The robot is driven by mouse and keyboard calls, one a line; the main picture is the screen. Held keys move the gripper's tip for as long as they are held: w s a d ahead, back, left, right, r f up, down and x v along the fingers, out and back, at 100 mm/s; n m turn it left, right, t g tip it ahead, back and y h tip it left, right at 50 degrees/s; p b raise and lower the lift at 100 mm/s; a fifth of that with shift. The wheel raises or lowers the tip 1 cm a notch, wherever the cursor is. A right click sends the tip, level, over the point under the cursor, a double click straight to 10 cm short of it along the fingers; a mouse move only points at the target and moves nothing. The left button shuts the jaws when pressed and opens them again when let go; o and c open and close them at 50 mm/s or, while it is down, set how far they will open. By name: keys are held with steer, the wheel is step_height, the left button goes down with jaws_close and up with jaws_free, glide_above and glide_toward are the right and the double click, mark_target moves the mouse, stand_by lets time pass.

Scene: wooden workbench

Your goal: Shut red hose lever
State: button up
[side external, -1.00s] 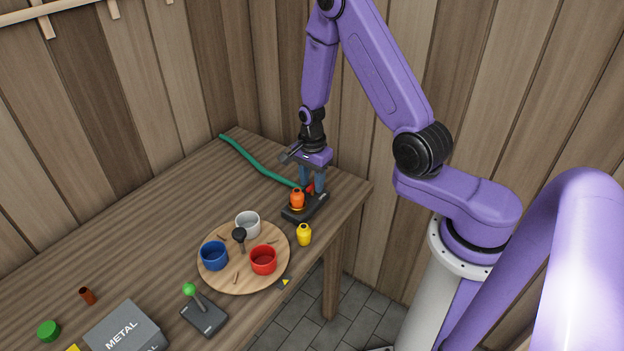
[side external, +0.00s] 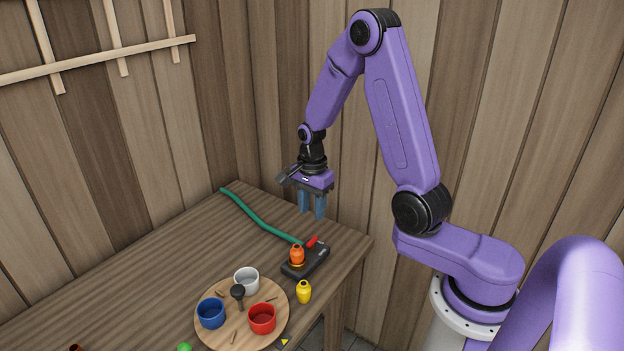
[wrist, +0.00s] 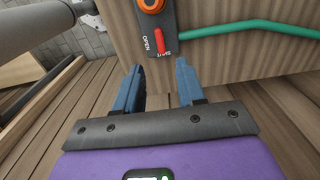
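The red lever (side external: 312,241) sits on a dark valve base (side external: 320,259) near the bench's right corner, beside the end of the green hose (side external: 247,216). In the wrist view the red lever (wrist: 160,41) has its free end over the SHUT label (wrist: 165,53), partly covering it. The OPEN label (wrist: 146,43) is uncovered to its left. My gripper (side external: 312,214) is above the base, clear of the lever. In the wrist view my gripper (wrist: 157,66) shows blue fingers apart with nothing between them.
An orange bottle-shaped piece (side external: 297,255) stands at the base. A yellow bottle (side external: 304,292) is close by. A round wooden board (side external: 225,338) holds white (side external: 246,281), blue (side external: 211,314) and red (side external: 262,319) cups. The bench's left part is largely clear.

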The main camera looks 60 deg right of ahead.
step_height(320, 180, up, 8)
stand_by(0.4)
steer(key=s+a+r+n, duration=0.2)
steer(key=s+a+n, duration=0.6)
steer(key=a+n, duration=0.5)
steer(key=s+r+n, duration=0.1)
steer(key=s+n, duration=1.5)
steer(key=n, duration=0.1)
steer(key=shift+s+r+n, duration=0.15)
steer(key=shift+s+n, duration=0.2)
steer(key=shift+n, duration=0.05)
